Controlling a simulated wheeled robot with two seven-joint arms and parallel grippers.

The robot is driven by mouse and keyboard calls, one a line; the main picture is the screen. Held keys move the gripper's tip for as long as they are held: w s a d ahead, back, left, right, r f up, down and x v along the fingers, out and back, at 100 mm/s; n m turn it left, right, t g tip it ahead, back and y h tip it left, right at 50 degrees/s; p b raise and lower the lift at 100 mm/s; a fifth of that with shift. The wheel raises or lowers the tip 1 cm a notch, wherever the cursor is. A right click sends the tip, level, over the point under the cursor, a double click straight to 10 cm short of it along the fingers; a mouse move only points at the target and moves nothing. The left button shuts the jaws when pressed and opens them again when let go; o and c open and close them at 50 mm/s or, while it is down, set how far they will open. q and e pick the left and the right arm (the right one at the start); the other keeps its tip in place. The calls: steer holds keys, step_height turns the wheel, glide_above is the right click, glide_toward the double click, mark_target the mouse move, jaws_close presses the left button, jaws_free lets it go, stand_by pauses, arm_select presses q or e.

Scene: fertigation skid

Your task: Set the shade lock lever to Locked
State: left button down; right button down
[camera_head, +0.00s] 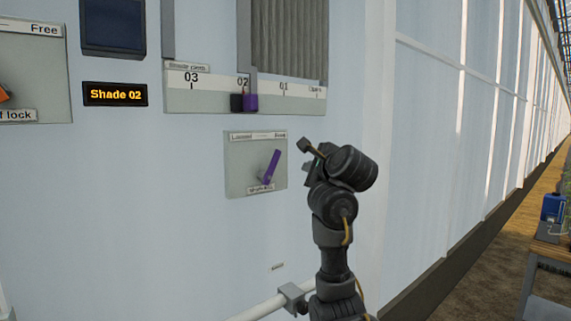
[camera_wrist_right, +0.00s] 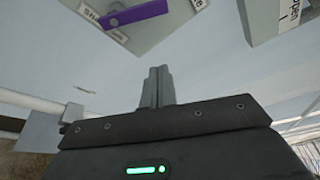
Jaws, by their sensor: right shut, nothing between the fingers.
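The shade lock lever (camera_head: 271,166) is a purple handle on a pale grey plate (camera_head: 240,178) on the white wall. Its upper end tilts up and right, toward the right-hand label, which seems to read Free; "Locked" is at the plate's upper left. My right gripper (camera_head: 310,172) is just right of the plate, apart from the lever, with its fingers shut and empty. In the right wrist view the closed fingers (camera_wrist_right: 157,85) point toward the wall, and the purple lever (camera_wrist_right: 137,14) shows at the top, clear of them. My left gripper is out of view.
A display (camera_head: 115,94) reads "Shade 02". Another panel (camera_head: 30,70) with an orange handle is at far left. A pipe (camera_head: 258,309) runs low along the wall.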

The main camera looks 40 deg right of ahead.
mark_target(269, 167)
steer(key=w+p, duration=0.5)
steer(key=w, duration=0.4)
steer(key=shift+w+a+r, duration=0.15)
steer(key=shift+w+a, duration=0.1)
stand_by(0.3)
